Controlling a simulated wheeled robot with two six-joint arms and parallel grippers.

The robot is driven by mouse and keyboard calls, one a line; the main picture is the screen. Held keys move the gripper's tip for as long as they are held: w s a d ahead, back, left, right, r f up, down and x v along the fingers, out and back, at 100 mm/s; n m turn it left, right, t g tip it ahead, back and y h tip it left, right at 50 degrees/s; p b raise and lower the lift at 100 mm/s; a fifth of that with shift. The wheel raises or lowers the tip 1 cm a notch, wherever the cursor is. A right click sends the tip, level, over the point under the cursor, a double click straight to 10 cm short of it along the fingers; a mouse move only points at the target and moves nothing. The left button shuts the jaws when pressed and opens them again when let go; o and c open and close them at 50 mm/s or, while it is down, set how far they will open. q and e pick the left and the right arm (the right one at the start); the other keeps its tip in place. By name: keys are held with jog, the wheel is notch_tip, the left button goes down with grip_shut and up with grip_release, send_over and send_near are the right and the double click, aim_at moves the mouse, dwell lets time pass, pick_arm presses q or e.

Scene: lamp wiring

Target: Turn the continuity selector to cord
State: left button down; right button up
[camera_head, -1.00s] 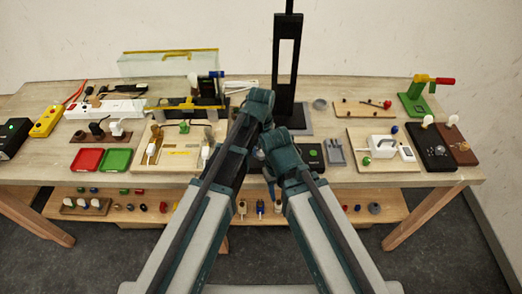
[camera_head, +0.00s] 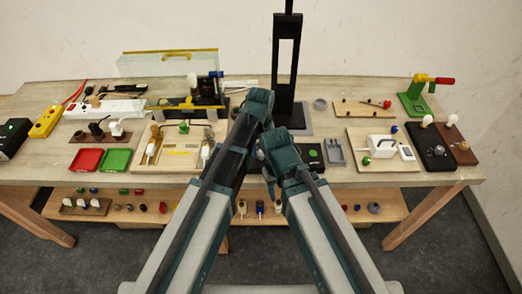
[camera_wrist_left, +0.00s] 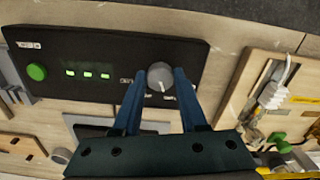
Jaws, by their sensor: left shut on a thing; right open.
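The selector is a round grey knob (camera_wrist_left: 159,76) on a black tester panel (camera_wrist_left: 110,60) in the left wrist view. The panel has a green button (camera_wrist_left: 36,72), several lit green lights and small labels too blurred to read. The knob's pale mark points toward the bottom of that view. My left gripper (camera_wrist_left: 158,90) has its blue fingers on either side of the knob, shut on it. In the head view my arms hide the knob; part of the panel (camera_head: 312,154) shows beside them. My right gripper (camera_head: 270,181) is open and partly hidden at the table's front edge.
A grey tray (camera_head: 336,152) sits right of the panel. A wooden wiring board (camera_head: 150,162) lies to its left. A tall black stand (camera_head: 286,70) rises behind. The bare tabletop (camera_head: 230,176) shows near the front edge.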

aim_at(261, 153)
pick_arm(q)
jog(key=shift+c, duration=2.2)
grip_release()
notch_tip(261, 153, up, 14)
jog(key=p, duration=1.3)
jog(key=shift+p, duration=0.4)
jog(key=shift+f, duration=0.1)
